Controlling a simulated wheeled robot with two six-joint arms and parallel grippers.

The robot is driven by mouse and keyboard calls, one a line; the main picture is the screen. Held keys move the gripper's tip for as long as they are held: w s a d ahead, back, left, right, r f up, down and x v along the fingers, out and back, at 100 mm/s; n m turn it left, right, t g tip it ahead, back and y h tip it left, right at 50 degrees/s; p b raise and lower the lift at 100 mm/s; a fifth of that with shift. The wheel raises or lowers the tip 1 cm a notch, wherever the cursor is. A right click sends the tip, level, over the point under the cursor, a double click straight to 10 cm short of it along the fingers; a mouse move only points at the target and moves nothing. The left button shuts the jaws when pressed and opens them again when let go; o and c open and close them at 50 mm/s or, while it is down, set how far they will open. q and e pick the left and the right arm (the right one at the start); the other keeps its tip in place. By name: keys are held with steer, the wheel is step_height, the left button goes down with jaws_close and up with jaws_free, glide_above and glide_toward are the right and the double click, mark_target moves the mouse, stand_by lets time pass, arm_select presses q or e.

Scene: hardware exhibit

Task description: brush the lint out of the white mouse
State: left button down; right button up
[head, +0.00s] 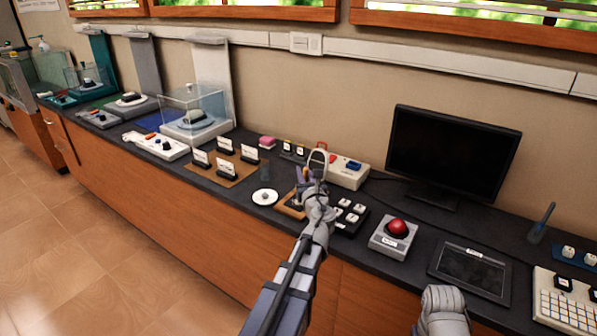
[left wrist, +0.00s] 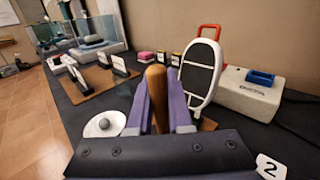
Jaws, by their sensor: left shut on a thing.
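My left gripper (head: 308,178) is over the bench, above a small wooden board (head: 288,208). In the left wrist view its two purple fingers (left wrist: 159,98) are shut on a tapered brown wooden handle (left wrist: 156,78), which stands roughly upright between them. The handle looks like a brush handle; its lower end is hidden. A white-rimmed oval with a dark face (left wrist: 202,70) stands just right of the fingers; I cannot tell whether it is the white mouse or a framed lens. A white dish with a grey ball (left wrist: 104,124) lies left of the gripper, also in the head view (head: 264,197).
A white box with a blue piece (head: 349,170) stands behind the gripper. Black key blocks (head: 351,212), a red trackball unit (head: 394,236) and a black tablet (head: 470,270) lie to the right. Small sign stands (head: 225,172) and a glass case (head: 196,110) are to the left.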

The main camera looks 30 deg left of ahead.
steer(key=shift+r, duration=0.1)
step_height(320, 180, up, 6)
steer(key=p, duration=0.6)
stand_by(0.4)
step_height(320, 180, up, 3)
steer(key=p, duration=0.3)
stand_by(0.5)
